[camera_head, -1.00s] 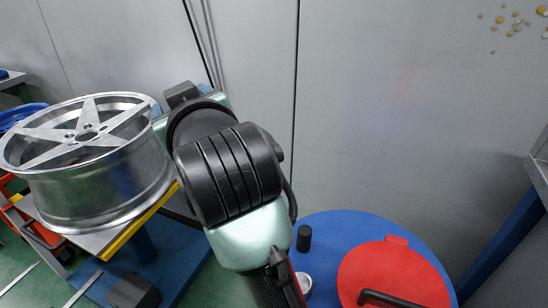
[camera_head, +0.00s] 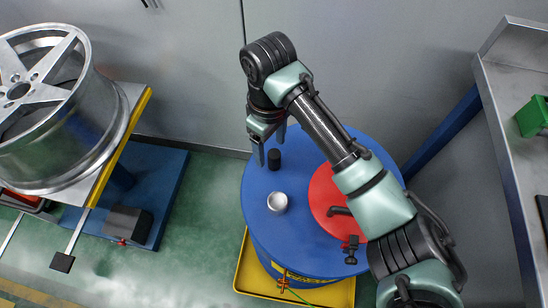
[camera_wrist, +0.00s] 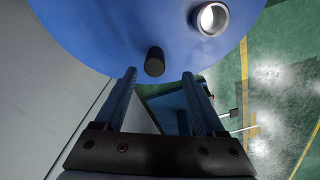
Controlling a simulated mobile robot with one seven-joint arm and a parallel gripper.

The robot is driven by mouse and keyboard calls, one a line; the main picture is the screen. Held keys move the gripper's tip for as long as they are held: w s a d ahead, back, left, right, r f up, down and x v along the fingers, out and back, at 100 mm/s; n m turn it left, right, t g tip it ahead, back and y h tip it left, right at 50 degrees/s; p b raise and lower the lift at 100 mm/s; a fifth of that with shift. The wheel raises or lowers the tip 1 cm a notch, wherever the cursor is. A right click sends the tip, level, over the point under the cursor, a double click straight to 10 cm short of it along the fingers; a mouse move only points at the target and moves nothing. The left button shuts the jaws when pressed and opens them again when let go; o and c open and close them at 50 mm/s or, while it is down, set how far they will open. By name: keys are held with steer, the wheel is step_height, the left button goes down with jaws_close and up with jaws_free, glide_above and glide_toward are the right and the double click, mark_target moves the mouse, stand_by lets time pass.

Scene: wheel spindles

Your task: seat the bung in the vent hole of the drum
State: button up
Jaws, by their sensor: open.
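The bung, a small black cylinder (camera_head: 274,159), stands upright on the blue drum top (camera_head: 257,178). A pale raised ring (camera_head: 277,203), apparently the vent hole, sits nearer the camera. My gripper (camera_head: 271,146) is open above the drum, its fingers pointing down at the bung. In the wrist view the bung (camera_wrist: 154,62) shows between and just beyond the fingertips (camera_wrist: 158,74), with nothing held. The ring (camera_wrist: 212,18) shows at upper right there, with a bright inside. Whether a fingertip touches the bung I cannot tell.
A red lid (camera_head: 322,190) with a black handle covers the drum's right part, partly hidden by my arm. The drum stands in a yellow tray (camera_head: 246,272). A wheel rim (camera_head: 95,125) rests on a bench at left. A metal shelf (camera_head: 500,130) stands at right.

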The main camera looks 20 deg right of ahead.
mark_target(274, 153)
steer(key=f, duration=0.3)
steer(key=d+f+b, duration=0.1)
steer(key=f, duration=0.1)
steer(key=shift+a+f, duration=0.1)
steer(key=shift+f, duration=0.35)
jaws_close()
